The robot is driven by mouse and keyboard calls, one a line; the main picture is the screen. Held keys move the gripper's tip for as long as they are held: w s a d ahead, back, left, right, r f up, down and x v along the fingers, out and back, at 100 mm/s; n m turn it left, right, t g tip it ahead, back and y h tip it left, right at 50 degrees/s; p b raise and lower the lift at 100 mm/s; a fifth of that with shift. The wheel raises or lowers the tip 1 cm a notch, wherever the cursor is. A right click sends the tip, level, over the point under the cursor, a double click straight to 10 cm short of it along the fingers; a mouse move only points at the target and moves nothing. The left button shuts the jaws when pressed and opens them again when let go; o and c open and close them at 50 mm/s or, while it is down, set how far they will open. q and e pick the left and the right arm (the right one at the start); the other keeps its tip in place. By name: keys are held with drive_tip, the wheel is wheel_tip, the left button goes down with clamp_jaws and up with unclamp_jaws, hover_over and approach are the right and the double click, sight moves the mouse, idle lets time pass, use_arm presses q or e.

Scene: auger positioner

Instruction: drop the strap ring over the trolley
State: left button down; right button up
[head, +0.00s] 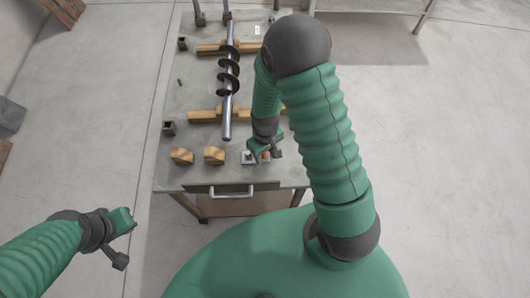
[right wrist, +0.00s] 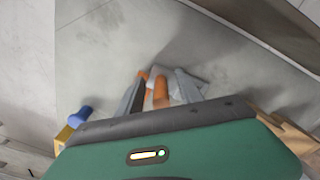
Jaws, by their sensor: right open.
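My right gripper (head: 264,150) hangs low over the near right part of the grey bench top, its fingers spread. In the right wrist view its two grey fingers (right wrist: 160,88) stand apart, with orange pieces (right wrist: 162,92) between and just beyond them, beside pale grey plates (right wrist: 182,80). Contact with the fingers cannot be told. Small grey plates (head: 248,157) also show beside the gripper in the head view. I cannot tell which piece is the strap ring or the trolley; the gripper covers part of this spot. My left gripper (head: 127,243) is open and empty, left of the bench.
The grey bench (head: 197,88) has a front handle (head: 231,193). A dark auger (head: 229,75) lies across wooden supports (head: 203,117). Two wooden blocks (head: 214,155) sit near the front edge. A blue piece (right wrist: 80,116) shows in the right wrist view.

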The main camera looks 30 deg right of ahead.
drive_tip(key=shift+r, duration=0.1)
wheel_tip(320, 180, up, 16)
drive_tip(key=p, duration=0.2)
drive_tip(key=shift+r, duration=0.25)
drive_tip(key=s+a+t, duration=0.1)
drive_tip(key=s+a+r, duration=0.1)
drive_tip(key=a, duration=0.1)
drive_tip(key=s+a+t, duration=0.1)
drive_tip(key=shift+s+a+r+m+t, duration=0.15)
drive_tip(key=shift+s+r+m+t, duration=0.15)
drive_tip(key=shift+s+r, duration=0.1)
drive_tip(key=shift+s, duration=0.1)
